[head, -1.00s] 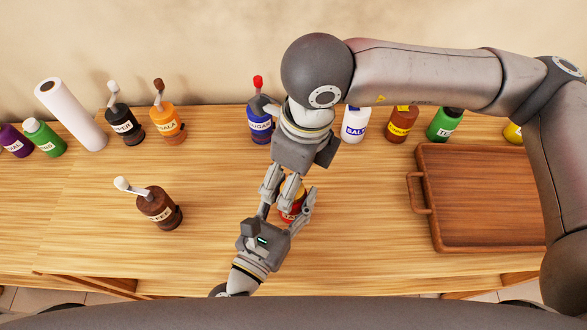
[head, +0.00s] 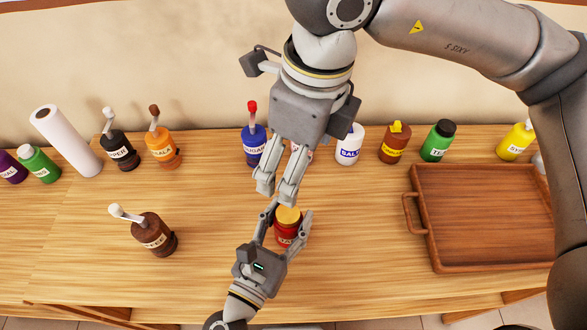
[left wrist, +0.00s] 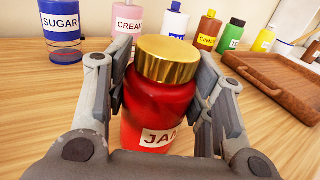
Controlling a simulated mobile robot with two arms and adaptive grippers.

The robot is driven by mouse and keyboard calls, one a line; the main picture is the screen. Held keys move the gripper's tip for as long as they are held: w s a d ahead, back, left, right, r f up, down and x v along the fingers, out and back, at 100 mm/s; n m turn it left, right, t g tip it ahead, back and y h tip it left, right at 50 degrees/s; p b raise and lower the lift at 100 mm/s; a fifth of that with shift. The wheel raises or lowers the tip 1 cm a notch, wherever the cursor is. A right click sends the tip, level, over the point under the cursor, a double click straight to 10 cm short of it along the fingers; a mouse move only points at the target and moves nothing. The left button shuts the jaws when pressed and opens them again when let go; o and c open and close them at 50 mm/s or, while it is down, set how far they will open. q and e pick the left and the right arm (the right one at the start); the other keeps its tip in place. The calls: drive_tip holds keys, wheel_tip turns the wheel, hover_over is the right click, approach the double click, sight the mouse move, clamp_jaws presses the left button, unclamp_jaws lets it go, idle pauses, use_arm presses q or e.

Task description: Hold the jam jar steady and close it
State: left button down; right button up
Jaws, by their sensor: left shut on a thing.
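The red jam jar (head: 285,234) stands on the wooden table, with its label partly visible in the left wrist view (left wrist: 150,115). A gold lid (left wrist: 167,59) sits level on top of it; it also shows in the head view (head: 289,215). My left gripper (head: 283,222) is shut around the jar's sides, one finger on each side. My right gripper (head: 277,192) is above and behind the jar in the head view, apart from the lid.
Sugar (head: 254,145), salt (head: 350,145) and other bottles line the back. A brown tray (head: 488,264) lies at the right. A brown grinder (head: 153,237) stands at the left. The table between grinder and jar is clear.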

idle(0.3)
use_arm(q)
drive_tip(key=c, duration=0.6)
unclamp_jaws()
drive_tip(key=shift+s, duration=0.1)
drive_tip(key=shift+s+a+f, duration=0.1)
drive_tip(key=shift+s+a, duration=0.2)
drive_tip(key=shift+s, duration=0.2)
drive_tip(key=v, duration=1)
drive_tip(key=shift+s+a, duration=0.15)
drive_tip(key=shift+s, duration=0.2)
